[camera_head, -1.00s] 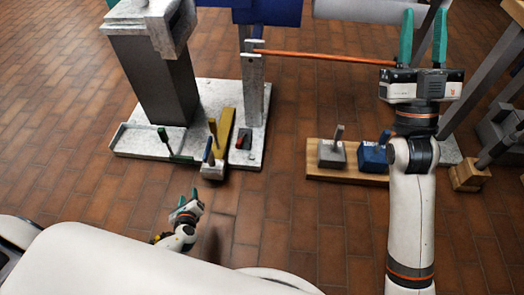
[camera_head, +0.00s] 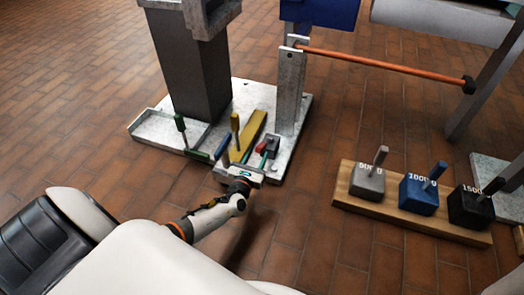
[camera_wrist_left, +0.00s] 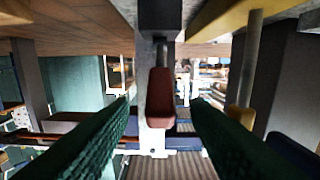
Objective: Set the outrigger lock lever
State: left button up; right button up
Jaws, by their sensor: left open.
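A lever with a red handle (camera_head: 261,148) sits on a small dark block (camera_head: 272,145) near the front right of the pale base plate (camera_head: 297,120). My left gripper (camera_head: 247,158) is low at the front of the plate, close to this lever. In the left wrist view the red handle (camera_wrist_left: 160,98) stands between the two dark green fingers (camera_wrist_left: 160,125), which are apart. I cannot tell whether either finger touches it. No label shows which is the outrigger lock lever. My right gripper is out of view.
A grey column (camera_head: 187,65) and a pale post (camera_head: 289,92) rise from the plate. An orange rod (camera_head: 390,66) runs right from the post. A wooden board (camera_head: 410,216) with grey, blue and black weights lies at right. Brick floor between is clear.

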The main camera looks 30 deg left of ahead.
aim_at(263, 144)
pick_arm(q)
jog(key=b+x, duration=0.1)
jog(key=x, duration=0.4)
jog(key=shift+b, duration=0.4)
grip_shut()
